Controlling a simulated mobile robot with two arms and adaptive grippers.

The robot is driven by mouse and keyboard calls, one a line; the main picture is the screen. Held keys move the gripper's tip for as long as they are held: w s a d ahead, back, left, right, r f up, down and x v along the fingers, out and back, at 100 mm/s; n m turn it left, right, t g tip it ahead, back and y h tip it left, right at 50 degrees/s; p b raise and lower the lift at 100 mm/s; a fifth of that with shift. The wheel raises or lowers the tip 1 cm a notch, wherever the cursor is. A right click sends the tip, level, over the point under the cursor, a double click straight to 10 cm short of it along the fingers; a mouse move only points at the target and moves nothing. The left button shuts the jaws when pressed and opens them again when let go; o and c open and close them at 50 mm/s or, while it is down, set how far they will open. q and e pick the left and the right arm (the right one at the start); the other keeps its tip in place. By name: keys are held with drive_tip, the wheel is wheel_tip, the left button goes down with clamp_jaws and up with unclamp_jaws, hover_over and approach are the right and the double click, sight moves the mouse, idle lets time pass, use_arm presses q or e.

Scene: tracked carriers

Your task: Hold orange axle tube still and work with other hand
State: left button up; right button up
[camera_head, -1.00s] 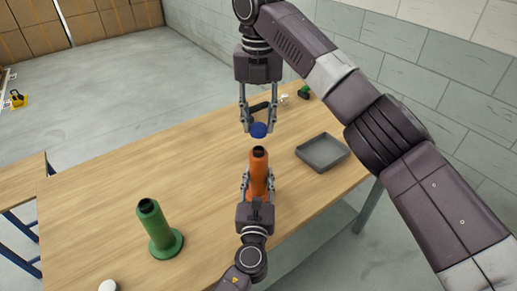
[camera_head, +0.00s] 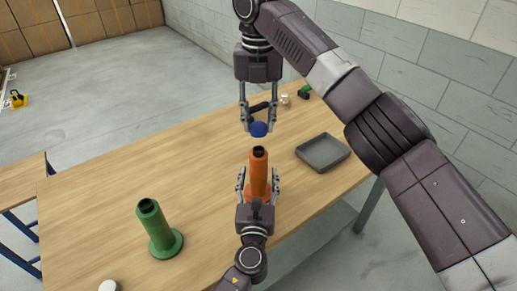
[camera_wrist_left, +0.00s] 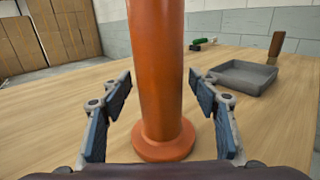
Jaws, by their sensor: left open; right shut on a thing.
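The orange axle tube (camera_head: 259,168) stands upright on its flange on the wooden table, its dark open top facing up. My left gripper (camera_head: 258,187) is open around its lower part. In the left wrist view, the tube (camera_wrist_left: 157,70) stands between the spread fingers (camera_wrist_left: 160,115), with a gap on each side. My right gripper (camera_head: 258,126) points down and is shut on a round blue cap (camera_head: 259,129). It holds the cap up in the air, beyond the tube's top in the picture and apart from it.
A green flanged tube (camera_head: 159,230) stands at the left front of the table (camera_head: 110,190). A grey tray (camera_head: 323,150) lies right of the orange tube. Small dark, white and green items lie at the far edge. A white round thing (camera_head: 109,286) shows at the bottom left.

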use_arm(q)
drive_tip(key=s, duration=1.2)
drive_tip(key=shift+a, duration=0.35)
